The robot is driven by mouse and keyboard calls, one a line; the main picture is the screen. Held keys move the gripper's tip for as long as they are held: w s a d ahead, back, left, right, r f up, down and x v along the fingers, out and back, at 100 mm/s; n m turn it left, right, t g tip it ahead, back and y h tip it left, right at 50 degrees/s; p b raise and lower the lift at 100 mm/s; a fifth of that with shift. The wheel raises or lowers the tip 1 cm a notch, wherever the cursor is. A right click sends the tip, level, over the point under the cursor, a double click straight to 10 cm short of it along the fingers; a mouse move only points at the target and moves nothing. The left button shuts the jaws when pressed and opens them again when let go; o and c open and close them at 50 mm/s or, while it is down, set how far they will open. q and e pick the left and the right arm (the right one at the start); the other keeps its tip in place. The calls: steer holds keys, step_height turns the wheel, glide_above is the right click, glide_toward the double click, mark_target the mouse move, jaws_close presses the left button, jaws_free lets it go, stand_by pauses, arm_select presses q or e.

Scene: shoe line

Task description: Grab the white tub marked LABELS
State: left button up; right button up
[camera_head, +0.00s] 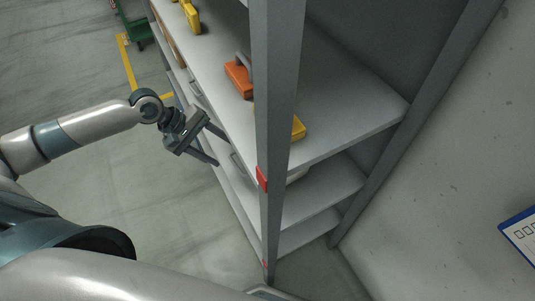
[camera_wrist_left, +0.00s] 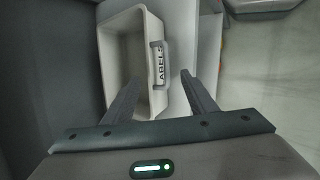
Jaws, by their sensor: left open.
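The white tub (camera_wrist_left: 112,45) shows in the left wrist view as an open, empty-looking box. Its front wall carries a handle with a plate marked LABELS (camera_wrist_left: 158,65). My left gripper (camera_wrist_left: 161,76) is open, one finger over the tub's inside and the other outside its front wall. The handle and wall lie between the fingers, and I see no grip on them. In the head view my left gripper (camera_head: 219,148) is at the front edge of the rack, beside a shelf below the top one. There the post and upper shelf hide most of the tub.
The grey rack's post (camera_head: 274,120) stands right of my left gripper. Orange (camera_head: 238,78) and yellow (camera_head: 299,127) items lie on the shelf above.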

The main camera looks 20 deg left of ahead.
mark_target(234, 162)
arm_select(q)
steer(key=x, duration=0.4)
steer(key=shift+d+f, duration=0.1)
steer(key=shift+f, duration=0.15)
arm_select(e)
steer(key=shift+s+d+f+g, duration=0.2)
steer(key=shift+s+d+f, duration=0.1)
steer(key=shift+s, duration=0.3)
steer(key=shift+s+d+f+g, duration=0.15)
steer(key=shift+s+f+g, duration=0.1)
steer(key=shift+s, duration=0.35)
arm_select(q)
steer(key=shift+w, duration=0.1)
arm_select(e)
steer(key=shift+w+r, duration=0.1)
steer(key=shift+w, duration=0.05)
